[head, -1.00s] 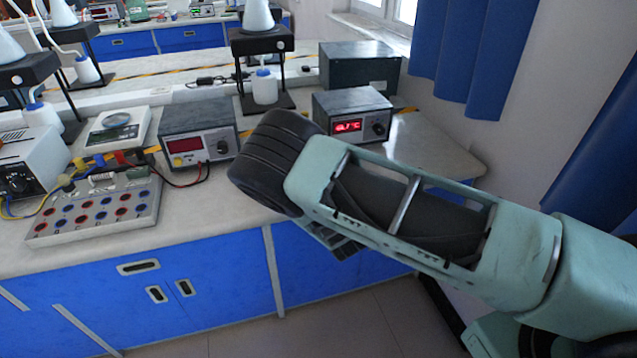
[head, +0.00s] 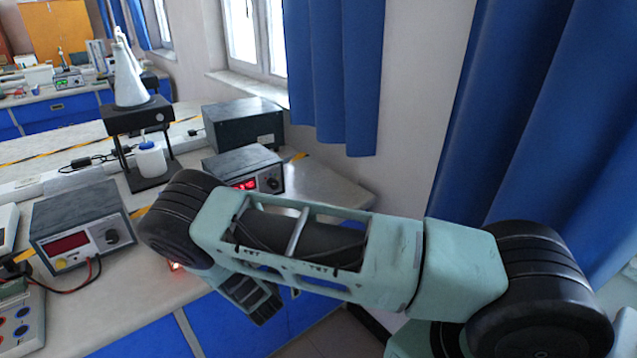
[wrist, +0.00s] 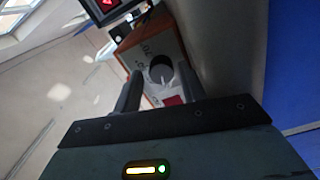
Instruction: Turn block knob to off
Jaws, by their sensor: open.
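In the wrist view, a small brown block (wrist: 151,40) with a pale front face stands ahead of my gripper. A round dark knob (wrist: 161,67) is on that face, with a red patch below it. My gripper (wrist: 159,80) is open, with one finger to the left of the knob and the other to the right. I cannot tell whether either finger touches it. The knob's setting cannot be read.
A meter with a red display (head: 246,170) stands behind my arm, and another dark box (head: 243,125) is behind it. A power supply (head: 80,228) is at left, near a stand with a flask (head: 128,75). Blue curtains (head: 335,75) hang at the right.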

